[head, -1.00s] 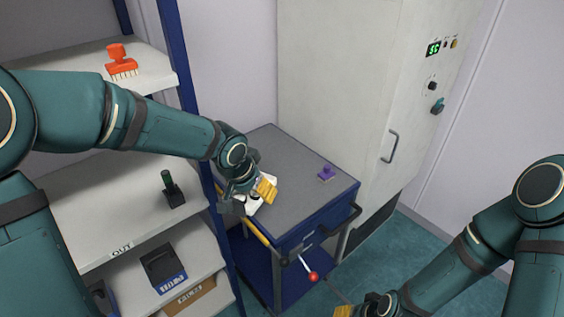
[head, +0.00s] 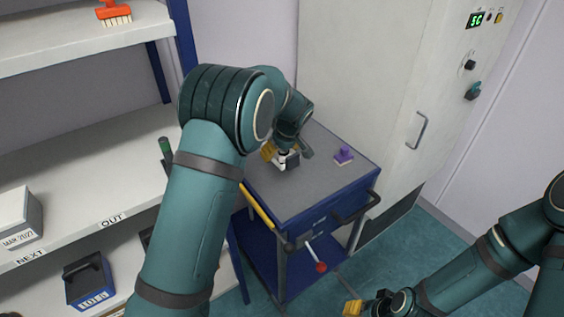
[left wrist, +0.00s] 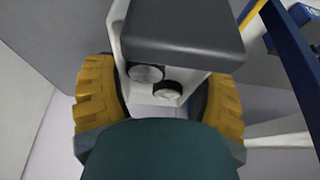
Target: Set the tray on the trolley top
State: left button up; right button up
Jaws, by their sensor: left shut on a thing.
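The small white tray (head: 288,164), with a dark part on it, is over the rear half of the trolley's grey top (head: 301,190). I cannot tell whether it touches the top. My left gripper (head: 284,156) is shut on the tray from above. In the left wrist view the tray (left wrist: 117,45) shows between the yellow fingers, with round discs by its white wall and a dark grey block in front. My right gripper (head: 360,307) is low at the bottom edge, far from the tray; its jaw state is unclear.
A tall white cabinet (head: 365,80) stands behind. Shelves at the left hold an orange brush (head: 114,13) and boxes. The front of the trolley top is clear.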

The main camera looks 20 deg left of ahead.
aim_at(278, 174)
pick_arm(q)
notch_tip(278, 174, down, 9)
jog(key=shift+r+b, duration=0.1)
jog(key=shift+b, duration=0.7)
jog(key=shift+r, duration=0.1)
jog(key=o, duration=0.8)
jog(key=shift+f, duration=0.2)
jog(key=o, duration=0.4)
jog(key=shift+r, duration=0.2)
jog(key=p+v, duration=0.2)
jog(key=v, duration=1)
jog(key=shift+a, duration=0.1)
